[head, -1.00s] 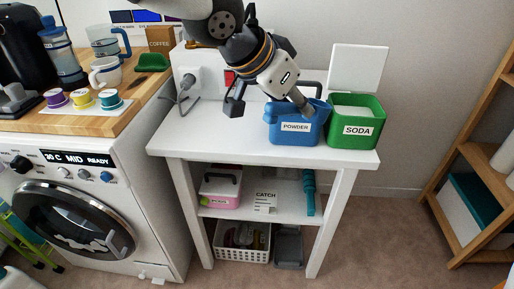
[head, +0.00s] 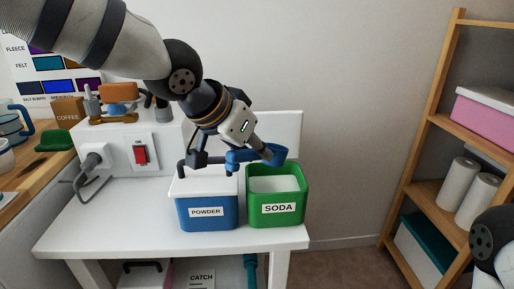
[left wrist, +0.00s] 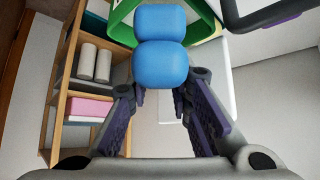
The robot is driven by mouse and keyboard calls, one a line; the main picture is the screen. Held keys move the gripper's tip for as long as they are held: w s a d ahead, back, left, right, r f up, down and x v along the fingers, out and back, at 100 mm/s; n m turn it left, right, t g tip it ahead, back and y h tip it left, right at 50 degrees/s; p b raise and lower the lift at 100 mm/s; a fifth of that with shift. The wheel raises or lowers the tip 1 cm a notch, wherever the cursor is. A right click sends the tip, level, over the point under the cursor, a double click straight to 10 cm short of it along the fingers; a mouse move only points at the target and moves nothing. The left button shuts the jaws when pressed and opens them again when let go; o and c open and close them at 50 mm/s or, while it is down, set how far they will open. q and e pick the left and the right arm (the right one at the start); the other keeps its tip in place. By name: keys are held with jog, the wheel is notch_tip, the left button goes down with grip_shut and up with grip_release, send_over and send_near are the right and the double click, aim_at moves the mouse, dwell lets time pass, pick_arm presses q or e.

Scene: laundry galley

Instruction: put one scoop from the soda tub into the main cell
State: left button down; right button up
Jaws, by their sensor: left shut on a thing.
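The green soda tub (head: 278,208) stands open on the white table, with white powder inside and its pale lid (head: 285,127) raised behind. My left gripper (head: 230,157) is shut on a blue scoop (head: 270,153), whose bowl end is above the soda tub's back part. In the left wrist view the blue scoop (left wrist: 160,62) lies ahead of the left gripper's fingers (left wrist: 160,101), with the green tub rim (left wrist: 119,27) behind it. Whether the scoop holds powder cannot be seen. The main cell is not recognisable in view. My right gripper is not in view.
A blue powder tub (head: 207,213) with a white top stands left of the soda tub, close beneath my left gripper. A wooden shelf (head: 425,160) stands at right. The table's front left is clear.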

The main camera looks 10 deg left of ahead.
aim_at(264, 162)
pick_arm(q)
jog(key=shift+r+p, duration=0.3)
jog(key=w+f+g+y, duration=0.1)
jog(key=g, duration=0.1)
jog(key=w+d+f+g+y+b, duration=0.1)
jog(key=g, duration=0.1)
jog(key=shift+d+f, duration=0.1)
jog(key=shift+f, duration=0.3)
jog(key=shift+d+g+b, duration=0.1)
jog(key=shift+g+b, duration=0.2)
jog(key=shift+f+y, duration=0.2)
jog(key=shift+y, duration=0.1)
jog(key=shift+f, duration=0.7)
jog(key=shift+x, duration=2.5)
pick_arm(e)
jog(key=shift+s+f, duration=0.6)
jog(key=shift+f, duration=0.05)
